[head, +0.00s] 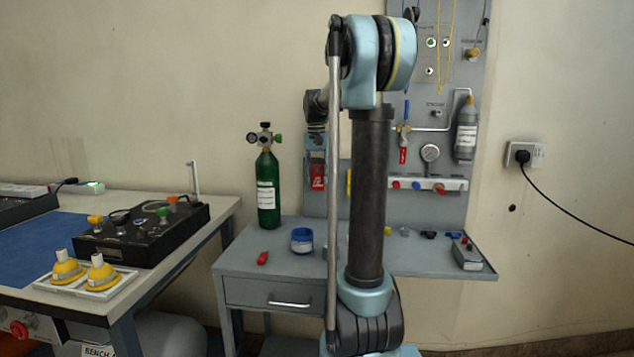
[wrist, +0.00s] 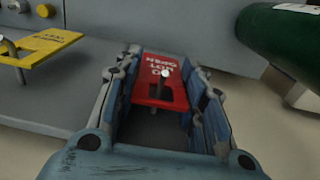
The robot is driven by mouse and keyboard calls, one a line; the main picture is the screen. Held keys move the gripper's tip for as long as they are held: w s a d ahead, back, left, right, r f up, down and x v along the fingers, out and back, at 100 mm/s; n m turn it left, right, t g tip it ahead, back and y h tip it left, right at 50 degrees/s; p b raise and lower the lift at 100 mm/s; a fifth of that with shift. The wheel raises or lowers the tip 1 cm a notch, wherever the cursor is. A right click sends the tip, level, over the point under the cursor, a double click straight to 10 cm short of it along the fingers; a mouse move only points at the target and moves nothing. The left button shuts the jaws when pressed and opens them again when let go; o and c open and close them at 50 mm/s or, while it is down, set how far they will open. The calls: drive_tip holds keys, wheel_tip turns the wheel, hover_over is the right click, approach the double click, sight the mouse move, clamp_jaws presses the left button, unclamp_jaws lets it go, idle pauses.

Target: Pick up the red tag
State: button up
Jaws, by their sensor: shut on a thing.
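The red tag (wrist: 158,66), with white lettering reading "DO NOT OPEN", lies between the two fingers of my gripper (wrist: 160,100) in the wrist view. My gripper is shut on it. A metal peg with a round bright tip shows at the tag's dark slot; I cannot tell whether the tag is still on the peg. In the head view the red tag (head: 317,178) shows below my gripper (head: 317,155), in front of the grey panel and left of my arm. My arm hides part of the panel.
A yellow tag (wrist: 45,46) hangs on a peg beside it. A green cylinder (head: 267,190) stands close by on the left of the grey bench (head: 390,262). A blue tub (head: 302,241) and a small red object (head: 262,258) lie on the bench. Another red tag (head: 403,156) hangs farther right.

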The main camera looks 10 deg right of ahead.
drive_tip(key=s+a, duration=0.1)
drive_tip(key=s, duration=0.4)
drive_tip(key=s+a, duration=0.2)
drive_tip(key=s, duration=0.4)
drive_tip(key=s+a, duration=0.2)
drive_tip(key=s, duration=0.4)
drive_tip(key=shift+s+a+r, duration=0.1)
drive_tip(key=shift+a+r, duration=0.05)
drive_tip(key=shift+a, duration=0.1)
drive_tip(key=shift+c, duration=0.3)
